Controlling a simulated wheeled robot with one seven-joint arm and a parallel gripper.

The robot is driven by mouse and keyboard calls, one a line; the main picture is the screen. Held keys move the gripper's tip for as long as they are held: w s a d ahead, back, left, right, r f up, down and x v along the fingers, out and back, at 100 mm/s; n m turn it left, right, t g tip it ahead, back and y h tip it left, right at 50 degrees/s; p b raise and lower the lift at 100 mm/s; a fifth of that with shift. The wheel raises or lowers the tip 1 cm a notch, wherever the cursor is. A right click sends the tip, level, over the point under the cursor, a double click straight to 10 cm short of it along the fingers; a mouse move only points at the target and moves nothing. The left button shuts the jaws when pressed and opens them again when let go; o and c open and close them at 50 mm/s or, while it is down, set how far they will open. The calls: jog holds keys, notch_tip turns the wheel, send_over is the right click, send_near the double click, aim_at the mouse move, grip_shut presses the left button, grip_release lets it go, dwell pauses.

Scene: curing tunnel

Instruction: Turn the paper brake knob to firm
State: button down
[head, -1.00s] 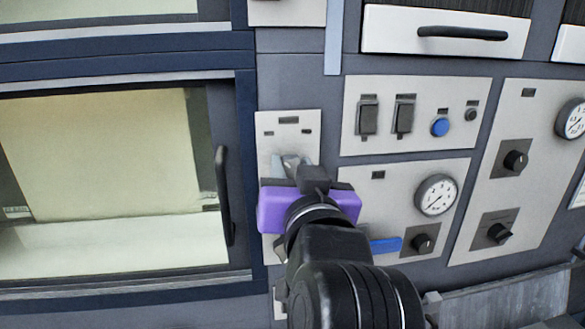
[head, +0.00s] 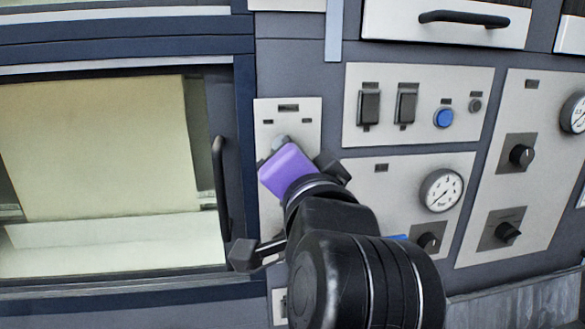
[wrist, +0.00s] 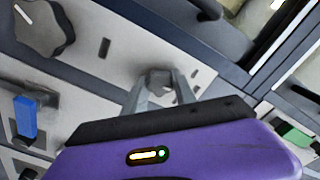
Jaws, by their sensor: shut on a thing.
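A small grey knob (wrist: 160,82) sits on a narrow light plate (head: 290,112) between the oven-like window and the gauge panel. I take it for the paper brake knob; its lettering is too small to read. My gripper (wrist: 160,88), with a purple housing, is shut on it, one finger on each side. In the head view my gripper (head: 279,146) meets the plate below its upper labels. The housing is tilted there and hides most of the knob and the plate's middle. I cannot tell which setting the knob points to.
A window with a dark vertical handle (head: 221,190) is close on the left. On the right are black switches, a blue button (head: 443,118), a round gauge (head: 441,190) and several black knobs. A blue lever (wrist: 25,117) sticks out near my gripper.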

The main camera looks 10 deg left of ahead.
jog(key=shift+f+m+b, duration=0.1)
jog(key=shift+m+b, duration=2.35)
jog(key=shift+m, duration=2.45)
jog(key=c, duration=1)
grip_release()
jog(key=b+v, duration=0.1)
jog(key=v, duration=0.6)
jog(key=shift+s, duration=0.4)
